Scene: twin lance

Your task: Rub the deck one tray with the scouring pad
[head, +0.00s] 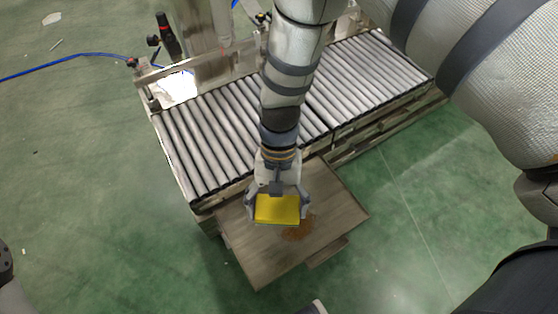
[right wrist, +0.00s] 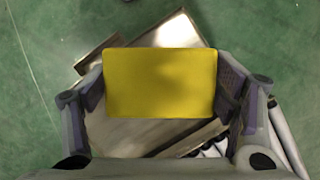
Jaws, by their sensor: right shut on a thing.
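The yellow scouring pad (head: 277,209) is held between the fingers of my right gripper (head: 277,204), which is shut on it. In the right wrist view the pad (right wrist: 160,83) fills the space between both fingers of the gripper (right wrist: 160,90). The deck one tray (head: 335,213) is a flat grey-brown tray in front of the roller conveyor. It lies beneath the pad, with a brownish stain (head: 299,231) beside the pad. I cannot tell whether the pad touches the tray. The tray (right wrist: 110,135) is partly hidden by the pad in the wrist view. My left gripper is not in view.
A roller conveyor (head: 222,131) with metal rollers runs behind the tray. A blue cable (head: 75,56) and small scraps lie on the green floor (head: 80,180). The floor to the left and front right of the tray looks clear.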

